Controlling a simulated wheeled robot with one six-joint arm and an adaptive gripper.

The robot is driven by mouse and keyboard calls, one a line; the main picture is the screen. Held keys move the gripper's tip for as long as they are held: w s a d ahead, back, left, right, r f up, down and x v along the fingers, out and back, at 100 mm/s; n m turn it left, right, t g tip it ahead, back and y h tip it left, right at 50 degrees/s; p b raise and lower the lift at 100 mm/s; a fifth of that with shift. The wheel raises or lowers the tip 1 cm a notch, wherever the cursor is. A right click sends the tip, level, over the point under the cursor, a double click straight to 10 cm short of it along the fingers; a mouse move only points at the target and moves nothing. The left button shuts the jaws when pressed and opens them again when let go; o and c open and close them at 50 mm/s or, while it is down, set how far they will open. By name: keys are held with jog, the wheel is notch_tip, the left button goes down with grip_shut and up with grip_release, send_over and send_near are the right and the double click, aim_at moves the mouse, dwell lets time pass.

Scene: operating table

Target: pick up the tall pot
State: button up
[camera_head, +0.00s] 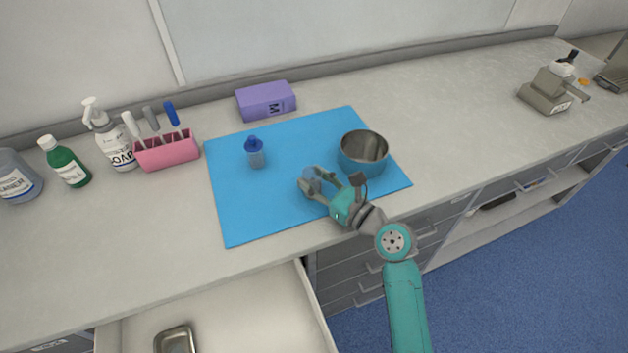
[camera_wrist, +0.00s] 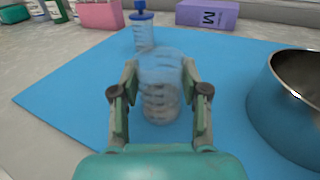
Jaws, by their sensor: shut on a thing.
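A tall, clear bluish pot (camera_wrist: 160,92) with ribbed markings stands between the fingers of my gripper (camera_wrist: 160,72) in the wrist view. My gripper is shut on its sides. In the head view the pot (camera_head: 311,176) shows as a small bluish shape at my gripper (camera_head: 316,184), partly hidden by the fingers. It is over the front part of the blue mat (camera_head: 240,220); I cannot tell whether its base touches the mat. A wide, open metal pot (camera_head: 363,150) stands on the mat to the right of my gripper, apart from it.
A blue-capped bottle (camera_head: 255,153) stands on the mat behind the held pot. A purple box (camera_head: 266,100) is at the mat's back edge. A pink rack (camera_head: 167,151), a soap bottle (camera_head: 112,140) and a green bottle (camera_head: 67,165) stand left. An open drawer (camera_head: 235,315) is below.

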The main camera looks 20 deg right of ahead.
jog(key=shift+r, duration=0.15)
jog(key=shift+r, duration=4.2)
jog(key=d+f, duration=0.1)
jog(key=d, duration=2.2)
jog(key=shift+w+f, duration=0.15)
jog(key=shift+w, duration=0.1)
jog(key=shift+w+a, duration=0.1)
jog(key=shift+w+a+n+g+h, duration=0.45)
jog(key=shift+a+n+g+h, duration=0.3)
jog(key=shift+a+g, duration=0.15)
jog(key=shift+w+a+n+g+h, duration=0.5)
jog(key=shift+a+n+g+h, duration=0.2)
jog(key=shift+a+g, duration=0.2)
jog(key=shift+w+a+n+g+h, duration=0.45)
jog(key=shift+a+n+g+h, duration=0.25)
jog(key=shift+a+g, duration=0.2)
